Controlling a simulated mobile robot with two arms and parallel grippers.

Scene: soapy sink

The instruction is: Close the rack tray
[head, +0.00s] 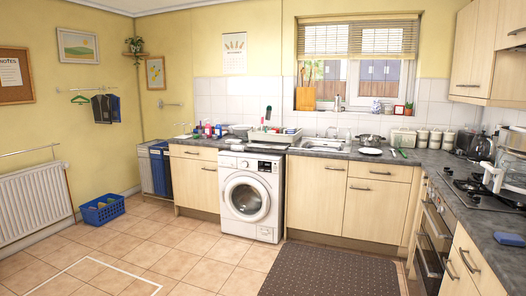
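A pale dish rack (274,136) stands on the grey worktop, above and behind the washing machine and left of the sink. Dark items stick up at its back. It is small in this view, and I cannot make out its tray or whether that is open or closed. Neither of my grippers shows in the head view.
The washing machine (251,196) stands under the worktop (222,144). The sink (322,143) is right of the rack. A dark mat (330,271) lies on the floor. A blue basket (102,209) stands at left. The tiled floor between is clear.

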